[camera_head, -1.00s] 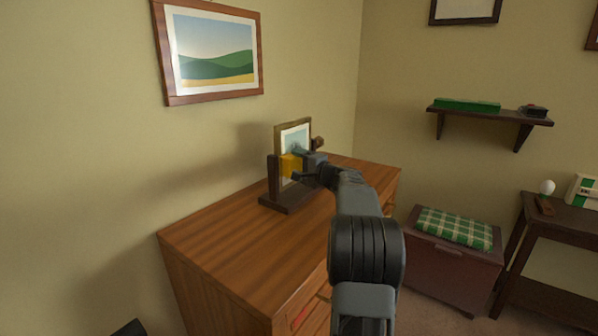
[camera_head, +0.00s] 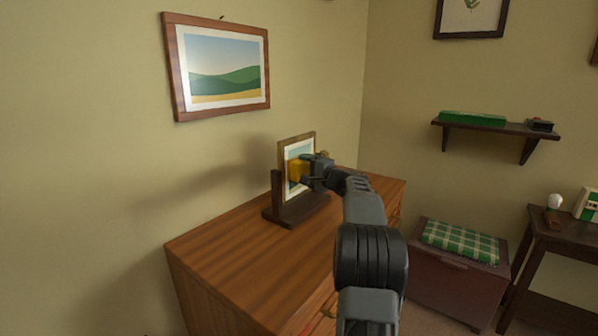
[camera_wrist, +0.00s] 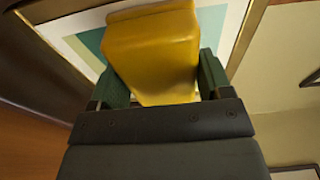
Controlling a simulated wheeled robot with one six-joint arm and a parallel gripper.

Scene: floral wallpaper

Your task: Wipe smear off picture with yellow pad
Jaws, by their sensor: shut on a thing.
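My gripper (camera_head: 306,170) is shut on the yellow pad (camera_head: 295,170), in front of the small framed picture (camera_head: 287,152) on the dresser. The picture stands upright in a dark wooden stand (camera_head: 277,208). In the wrist view the yellow pad (camera_wrist: 152,50) sits between both fingers, and its far end covers part of the picture (camera_wrist: 84,40). The pad appears to be against or very close to the picture face; contact cannot be told. No smear shows clearly; the pad and gripper hide part of the picture.
The wooden dresser top (camera_head: 235,240) is clear in front of the stand. A landscape picture (camera_head: 222,68) hangs on the left wall. A shelf (camera_head: 495,125), a chest with a checked cushion (camera_head: 460,242) and a dark side table (camera_head: 570,229) are to the right.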

